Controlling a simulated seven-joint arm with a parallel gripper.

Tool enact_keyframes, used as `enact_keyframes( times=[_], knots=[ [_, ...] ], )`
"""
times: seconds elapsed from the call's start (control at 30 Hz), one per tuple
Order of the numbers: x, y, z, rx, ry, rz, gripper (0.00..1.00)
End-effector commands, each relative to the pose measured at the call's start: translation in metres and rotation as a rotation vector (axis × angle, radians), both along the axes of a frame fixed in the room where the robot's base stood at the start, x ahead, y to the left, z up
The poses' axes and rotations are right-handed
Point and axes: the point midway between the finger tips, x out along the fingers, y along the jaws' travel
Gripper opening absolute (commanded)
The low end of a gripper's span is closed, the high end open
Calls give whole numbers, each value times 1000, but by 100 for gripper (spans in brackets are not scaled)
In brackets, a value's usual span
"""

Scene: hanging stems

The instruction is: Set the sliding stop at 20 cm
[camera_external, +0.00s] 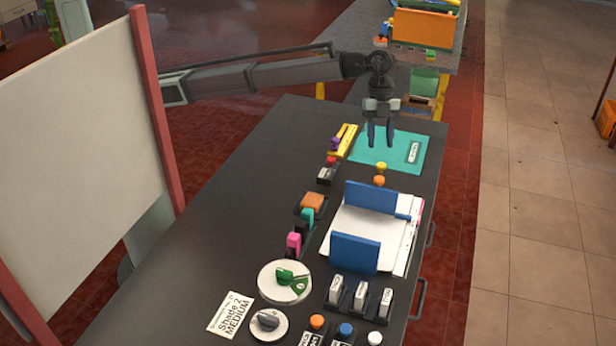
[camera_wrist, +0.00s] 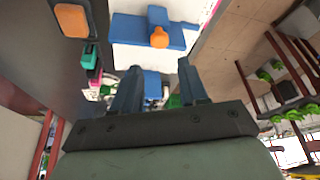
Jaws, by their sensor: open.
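A white board (camera_external: 345,222) with two upright blue plates, a far one (camera_external: 370,197) and a near one (camera_external: 354,252), lies on the dark worktop. A pale strip like a ruler (camera_external: 408,245) runs along its right side; its marks are too small to read. I cannot tell for sure which part is the sliding stop. The wrist view shows a blue T-shaped part (camera_wrist: 137,31) with an orange knob (camera_wrist: 159,37). My gripper (camera_external: 380,144) is open and empty, pointing down above the teal mat, beyond the board. Its fingers also show in the wrist view (camera_wrist: 161,88).
The teal mat (camera_external: 385,153) lies at the far end beside a yellow tool (camera_external: 343,140). Small coloured items, including an orange block (camera_external: 313,202), stand left of the board. Dials (camera_external: 284,282) and a "Shade 2 MEDIUM" card (camera_external: 231,314) are nearer. The worktop's left side is clear.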

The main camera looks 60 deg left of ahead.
Motion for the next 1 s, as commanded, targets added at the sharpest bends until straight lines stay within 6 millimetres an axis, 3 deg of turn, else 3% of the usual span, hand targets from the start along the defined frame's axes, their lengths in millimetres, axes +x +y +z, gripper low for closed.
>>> enact_keyframes(
  times=[0.1,0.3,1.0],
  knots=[
    [3,6,17,-1,0,0,43],
    [5,11,32,-1,0,0,43],
    [6,14,34,0,0,2,43]
  ],
)
